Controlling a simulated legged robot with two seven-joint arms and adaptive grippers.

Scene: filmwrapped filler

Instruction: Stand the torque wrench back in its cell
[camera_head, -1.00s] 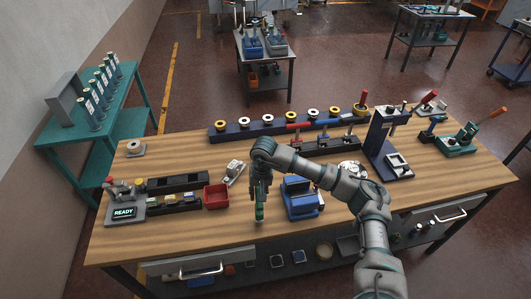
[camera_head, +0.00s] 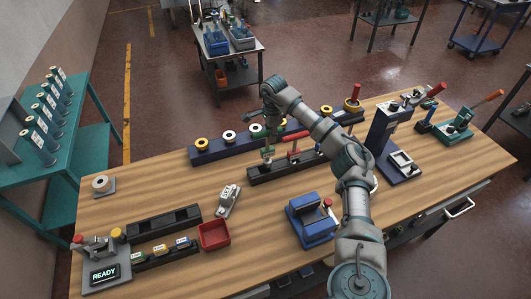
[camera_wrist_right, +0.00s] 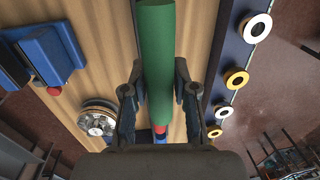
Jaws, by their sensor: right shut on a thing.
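The torque wrench is the tool with a green handle in my right gripper (camera_head: 268,138). Its green part (camera_head: 267,152) shows below the fingers in the head view, over the left end of a dark rack (camera_head: 284,172). I cannot tell whether its lower end is inside a cell. In the wrist view the green handle (camera_wrist_right: 157,60) runs between the two fingers (camera_wrist_right: 158,98), which are shut on it. Red-handled (camera_head: 296,135) and other tools stand in the rack to the right, partly behind my arm. My left gripper is out of view.
A long blue rail (camera_head: 210,152) with several spools runs just behind the rack. A blue block device (camera_head: 311,222), a red bin (camera_head: 214,235) and a dark press stand (camera_head: 385,135) stand around. Bare wood (camera_head: 260,225) lies in front of the rack.

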